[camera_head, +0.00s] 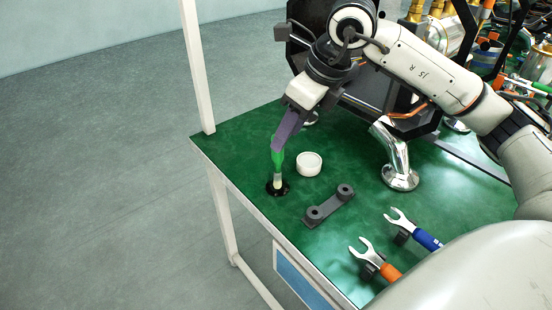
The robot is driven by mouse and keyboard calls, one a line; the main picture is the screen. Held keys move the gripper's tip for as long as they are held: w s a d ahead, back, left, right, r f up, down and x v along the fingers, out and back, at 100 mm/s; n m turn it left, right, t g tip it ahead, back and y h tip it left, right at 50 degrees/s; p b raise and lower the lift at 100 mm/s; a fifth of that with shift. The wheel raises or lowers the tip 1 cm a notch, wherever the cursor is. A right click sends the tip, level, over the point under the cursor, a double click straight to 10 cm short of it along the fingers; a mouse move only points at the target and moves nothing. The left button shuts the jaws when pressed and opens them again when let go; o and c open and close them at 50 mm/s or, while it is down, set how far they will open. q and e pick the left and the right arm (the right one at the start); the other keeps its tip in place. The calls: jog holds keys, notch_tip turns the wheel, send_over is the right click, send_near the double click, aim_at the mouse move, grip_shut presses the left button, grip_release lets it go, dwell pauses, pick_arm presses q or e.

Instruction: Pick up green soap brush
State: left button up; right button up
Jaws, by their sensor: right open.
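The green soap brush (277,159) stands upright near the table's left corner. Its pale lower part sits in a round black holder (270,190). My right gripper (279,143) reaches down from above with its purple fingers at the top of the brush's green handle. The gripper is open, and the fingers hide the top of the handle. I cannot tell whether they touch it. My left gripper is not in view.
A round white container (309,164) stands just right of the brush. A dark two-post holder (330,206), a bent metal pipe (394,157), an orange-handled wrench (374,259) and a blue-handled wrench (413,230) are on the green table (240,160). A white frame post (197,70) rises at the left corner.

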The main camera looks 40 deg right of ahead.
aim_at(278, 163)
jog(key=w+a+x, duration=0.1)
jog(key=x, duration=0.6)
jog(key=shift+r, duration=0.15)
grip_shut()
